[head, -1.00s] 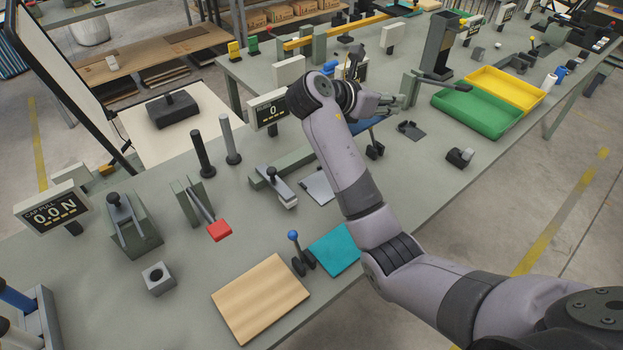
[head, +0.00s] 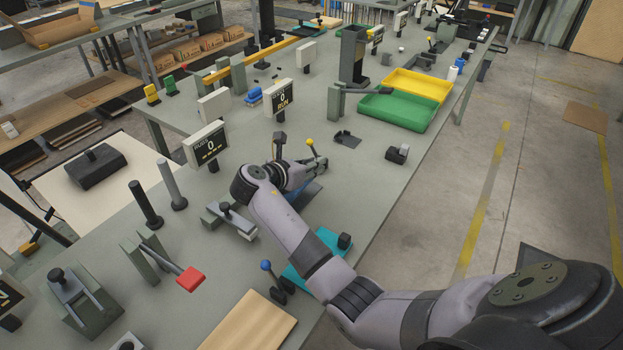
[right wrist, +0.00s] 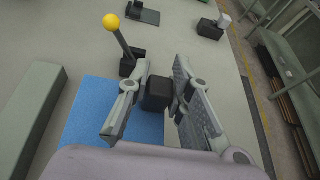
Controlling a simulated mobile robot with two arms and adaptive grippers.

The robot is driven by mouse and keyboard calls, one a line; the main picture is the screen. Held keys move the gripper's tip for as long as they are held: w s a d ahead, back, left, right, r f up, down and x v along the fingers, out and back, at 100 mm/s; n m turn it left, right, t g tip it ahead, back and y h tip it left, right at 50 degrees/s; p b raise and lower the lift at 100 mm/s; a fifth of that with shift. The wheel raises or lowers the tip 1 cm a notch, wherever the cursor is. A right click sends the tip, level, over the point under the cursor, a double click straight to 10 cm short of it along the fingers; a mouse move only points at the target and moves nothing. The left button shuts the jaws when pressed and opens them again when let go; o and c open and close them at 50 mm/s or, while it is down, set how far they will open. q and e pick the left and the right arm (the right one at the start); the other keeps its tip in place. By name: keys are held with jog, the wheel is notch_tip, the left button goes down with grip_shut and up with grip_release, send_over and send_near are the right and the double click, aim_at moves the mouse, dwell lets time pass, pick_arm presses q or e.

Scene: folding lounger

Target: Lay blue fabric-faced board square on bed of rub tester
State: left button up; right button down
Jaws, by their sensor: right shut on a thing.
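The blue fabric-faced board (right wrist: 90,108) lies under my right gripper (right wrist: 161,78) in the right wrist view. A dark block (right wrist: 157,93) stands up from it, and the fingers are shut on this block. In the head view my right gripper (head: 306,172) hides most of the board; a dark blue edge (head: 308,192) shows below it. A long grey-green bar (right wrist: 30,115) runs left of the board. The bed is hidden by my arm and the board, so I cannot tell contact or squareness. My left gripper is not in view.
A yellow-ball lever (head: 310,143) stands just beyond the board. A teal board (head: 300,272) with a dark block and a blue-ball lever (head: 266,266) are nearer. A RUBS display (head: 206,145) stands at the left. Green (head: 397,111) and yellow trays lie farther back.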

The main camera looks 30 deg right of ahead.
aim_at(312, 189)
jog(key=shift+f, duration=0.8)
notch_tip(312, 189, down, 4)
jog(key=shift+r, duration=0.2)
jog(key=c, duration=1.4)
grip_release()
jog(key=shift+f, duration=0.1)
jog(key=shift+c, duration=0.2)
